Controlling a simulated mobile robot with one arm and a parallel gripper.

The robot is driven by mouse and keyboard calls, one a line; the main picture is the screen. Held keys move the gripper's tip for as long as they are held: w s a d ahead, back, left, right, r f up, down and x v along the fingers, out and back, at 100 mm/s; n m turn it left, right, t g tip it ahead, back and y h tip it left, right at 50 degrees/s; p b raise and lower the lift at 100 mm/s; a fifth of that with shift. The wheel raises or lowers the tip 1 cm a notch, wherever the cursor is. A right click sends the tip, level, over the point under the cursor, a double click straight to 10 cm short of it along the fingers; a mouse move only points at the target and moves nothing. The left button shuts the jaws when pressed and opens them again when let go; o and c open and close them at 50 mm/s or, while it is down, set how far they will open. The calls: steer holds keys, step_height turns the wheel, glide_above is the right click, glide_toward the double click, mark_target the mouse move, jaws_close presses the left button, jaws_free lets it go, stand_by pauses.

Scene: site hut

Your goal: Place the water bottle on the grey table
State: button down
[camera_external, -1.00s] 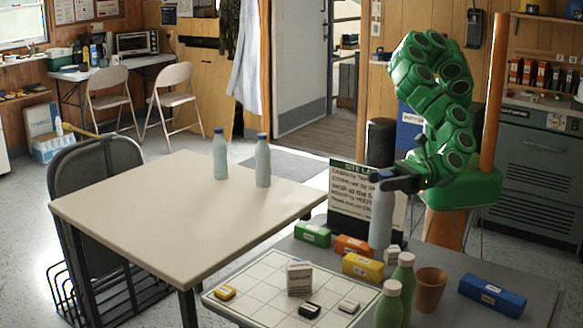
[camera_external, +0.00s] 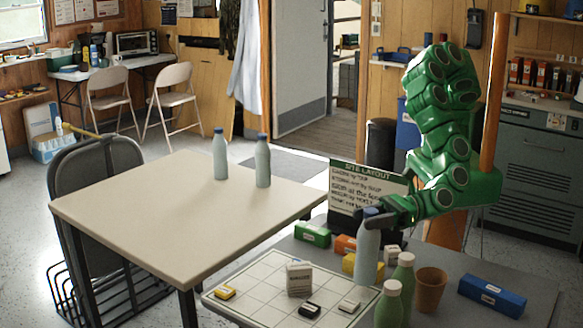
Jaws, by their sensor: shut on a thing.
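My gripper (camera_external: 377,217) is shut on the upper part of a pale blue water bottle (camera_external: 368,255) with a dark cap. The bottle is upright, over the grey table (camera_external: 450,312), behind the white grid board. I cannot tell whether its base touches the table. Two similar pale bottles with blue caps, one on the left (camera_external: 220,158) and one on the right (camera_external: 263,163), stand on the beige table (camera_external: 170,225).
Near the held bottle are a yellow box (camera_external: 348,263), an orange box (camera_external: 345,244), a green box (camera_external: 312,235), two green bottles (camera_external: 388,304), a brown cup (camera_external: 430,290) and a blue box (camera_external: 492,297). A sign (camera_external: 368,185) stands behind. The grid board (camera_external: 258,300) holds small blocks.

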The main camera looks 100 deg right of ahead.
mark_target(361, 234)
steer(key=shift+w+a+f, duration=0.25)
steer(key=shift+a+f, duration=0.05)
steer(key=shift+f, duration=1.55)
steer(key=c, duration=0.5)
jaws_free()
steer(key=shift+c, duration=0.2)
steer(key=shift+s, duration=0.15)
steer(key=v, duration=1.2)
